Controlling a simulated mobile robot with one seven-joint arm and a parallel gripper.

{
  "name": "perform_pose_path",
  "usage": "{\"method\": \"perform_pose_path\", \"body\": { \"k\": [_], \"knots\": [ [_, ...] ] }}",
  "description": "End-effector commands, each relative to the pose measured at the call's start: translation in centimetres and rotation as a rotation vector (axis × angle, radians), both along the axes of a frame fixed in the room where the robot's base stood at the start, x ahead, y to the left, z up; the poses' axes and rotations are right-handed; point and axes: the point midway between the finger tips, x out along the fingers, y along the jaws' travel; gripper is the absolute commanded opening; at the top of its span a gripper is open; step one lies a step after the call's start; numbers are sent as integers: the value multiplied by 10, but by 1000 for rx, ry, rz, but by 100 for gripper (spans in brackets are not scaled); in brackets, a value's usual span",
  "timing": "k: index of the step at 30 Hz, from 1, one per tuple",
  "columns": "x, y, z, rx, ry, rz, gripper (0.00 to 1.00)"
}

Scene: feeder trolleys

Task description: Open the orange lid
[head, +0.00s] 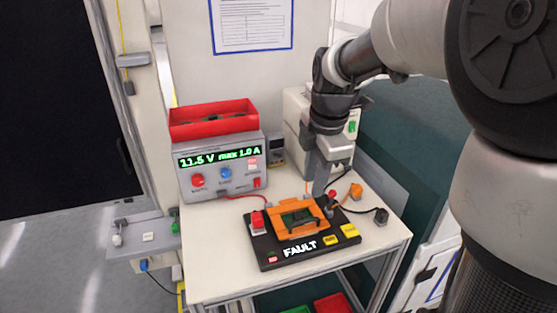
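The orange lid (285,231) is a frame around a dark green opening, on a black test fixture (268,248) marked "FAULT". The fixture lies on the white trolley top. The lid looks lowered onto the fixture, though its rear right part is hidden by my gripper. My gripper (318,194) points down at the lid's rear right corner, beside a red-tipped lever (332,196). I cannot tell whether it touches the lid or how far apart its fingers are.
A grey power supply (213,178) reading "11.5 V max 1.0 A" stands behind left, with a red bin (212,116) on top. An orange piece (356,190) and cables lie right. The trolley's front left is clear.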

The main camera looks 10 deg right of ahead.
Motion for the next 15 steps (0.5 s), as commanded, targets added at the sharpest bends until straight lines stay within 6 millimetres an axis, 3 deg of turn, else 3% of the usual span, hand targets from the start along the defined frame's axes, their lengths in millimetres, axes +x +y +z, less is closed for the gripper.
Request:
{"method": "perform_pose_path", "body": {
  "k": [3, 15],
  "knots": [
    [4, 1, -30, 1, 5, -2, 27],
    [20, 4, -110, 1, 3, -2, 27]
  ]
}}
